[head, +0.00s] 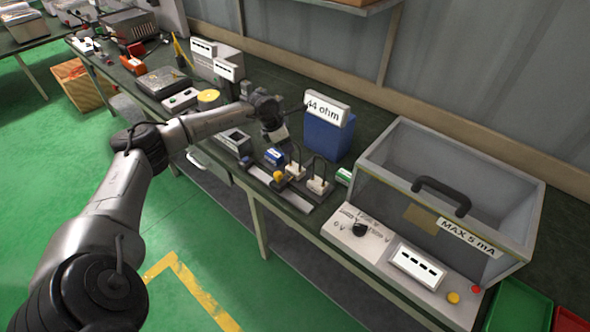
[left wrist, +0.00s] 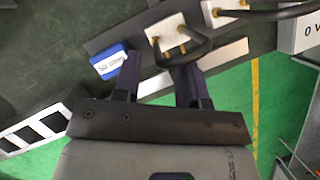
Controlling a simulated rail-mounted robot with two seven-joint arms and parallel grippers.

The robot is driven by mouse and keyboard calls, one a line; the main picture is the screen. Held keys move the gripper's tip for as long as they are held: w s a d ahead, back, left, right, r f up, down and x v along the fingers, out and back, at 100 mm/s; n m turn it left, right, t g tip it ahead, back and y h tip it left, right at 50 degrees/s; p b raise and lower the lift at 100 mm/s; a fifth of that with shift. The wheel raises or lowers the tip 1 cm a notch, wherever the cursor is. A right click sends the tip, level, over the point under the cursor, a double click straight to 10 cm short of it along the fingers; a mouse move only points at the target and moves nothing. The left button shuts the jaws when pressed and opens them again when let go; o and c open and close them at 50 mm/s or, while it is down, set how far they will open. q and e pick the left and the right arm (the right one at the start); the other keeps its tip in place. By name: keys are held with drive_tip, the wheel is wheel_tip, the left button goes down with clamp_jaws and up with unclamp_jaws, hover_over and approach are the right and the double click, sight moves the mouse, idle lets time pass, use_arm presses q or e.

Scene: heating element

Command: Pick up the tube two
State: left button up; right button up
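No piece carries a readable "tube two" mark. A small blue piece with a white label (head: 274,156) lies on the bench; in the left wrist view it (left wrist: 110,63) is just left of my left fingers. Another small green piece with a white label (head: 344,175) lies farther right, beside the white connector blocks. My left gripper (head: 275,135) hangs over the bench behind the blue piece; its fingers are hard to see there. In the left wrist view the gripper (left wrist: 158,66) is open, its two dark fingers apart with nothing held between them. My right gripper is not in view.
White connector blocks (head: 319,186) with black cable loops stand close by on a grey rail (head: 290,196). A blue "44 ohm" box (head: 326,137) stands behind. A "MAX 5 mA" unit (head: 400,270) fills the right. A small dark meter (head: 234,141) is at the left.

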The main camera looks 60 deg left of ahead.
sight(290, 165)
use_arm(q)
drive_tip(key=shift+x, duration=1.85)
drive_tip(key=shift+a, duration=0.1)
clamp_jaws()
